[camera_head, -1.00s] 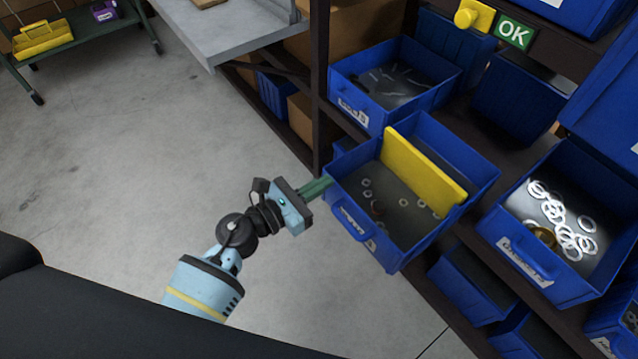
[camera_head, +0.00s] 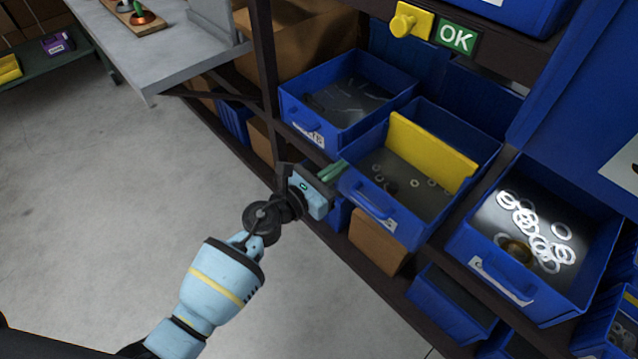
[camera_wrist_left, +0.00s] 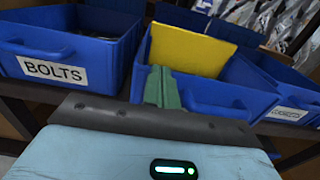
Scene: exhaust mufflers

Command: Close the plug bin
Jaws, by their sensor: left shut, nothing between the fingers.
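A blue bin with a yellow divider (camera_head: 432,150) sits on the shelf between two other blue bins, with a few small rings inside; I take it as the plug bin, though its label is not readable. Its front, with a handle, stands slightly out from the shelf. My left gripper (camera_head: 333,171) is shut and empty, its green fingertips at the left end of the bin's front, seemingly against it. The wrist view shows the shut fingers (camera_wrist_left: 161,88) before this bin (camera_wrist_left: 225,98), hiding part of its front. My right gripper is not in view.
A bin labelled BOLTS (camera_wrist_left: 55,70) is to the left. A bin of metal rings (camera_head: 480,262) is to the right. A cardboard box (camera_head: 378,243) sits below. A grey table (camera_head: 165,55) stands at upper left. The floor at left is clear.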

